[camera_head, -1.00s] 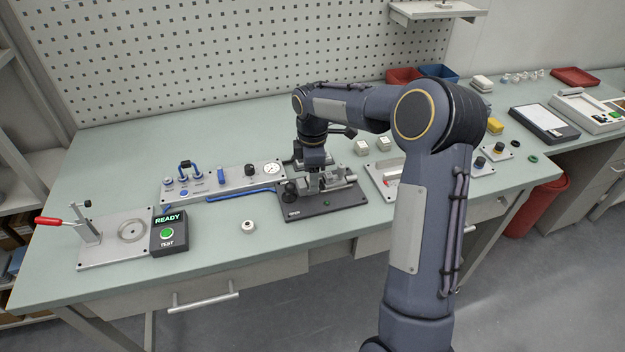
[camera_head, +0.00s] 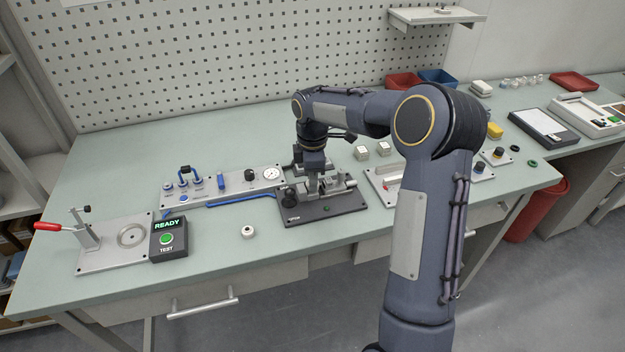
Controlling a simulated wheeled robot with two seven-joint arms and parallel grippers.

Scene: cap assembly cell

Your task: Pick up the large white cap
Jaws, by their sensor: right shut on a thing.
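A small round white cap with a dark centre (camera_head: 248,232) lies alone on the green-grey bench, left of a dark fixture (camera_head: 322,210). I cannot tell from this view whether it is the large one. My right gripper (camera_head: 316,183) points down at the fixture, to the right of and beyond the cap, apart from it. It is shut on a small part at the fixture. The fingers and fixture metalwork hide most of that part, so I cannot tell what it is. My left gripper is out of view.
A test station (camera_head: 115,255) with a red-handled clamp and READY box (camera_head: 168,238) stands at left. A gauge panel (camera_head: 225,185) lies behind the cap. Bench around the cap is clear.

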